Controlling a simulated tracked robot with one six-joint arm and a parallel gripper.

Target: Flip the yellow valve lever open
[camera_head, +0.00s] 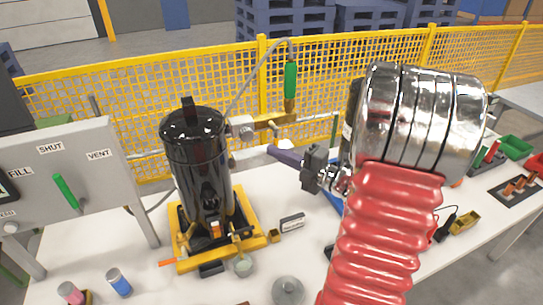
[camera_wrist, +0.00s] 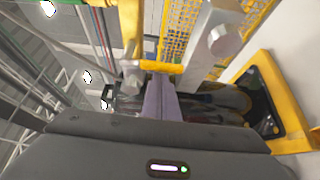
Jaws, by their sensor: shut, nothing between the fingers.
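The yellow valve lever (camera_head: 275,122) sticks out sideways, roughly level, from the metal valve (camera_head: 243,130) beside the top of the black compressor tank (camera_head: 200,165). My gripper (camera_head: 284,154) is shut and empty, with its purple fingers just below and in front of the lever. In the wrist view my shut fingers (camera_wrist: 160,98) point at a short yellow bar (camera_wrist: 162,67). The bar lies right at or just beyond the fingertips; I cannot tell whether they touch. The black tank also shows at the right of the wrist view (camera_wrist: 232,97).
A hose with a green grip (camera_head: 290,82) rises behind the lever. A yellow mesh fence (camera_head: 130,80) stands behind the white table (camera_head: 180,288). A grey panel (camera_head: 85,165) with a green handle stands left of the tank. The tank stands on a yellow base (camera_head: 252,205).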

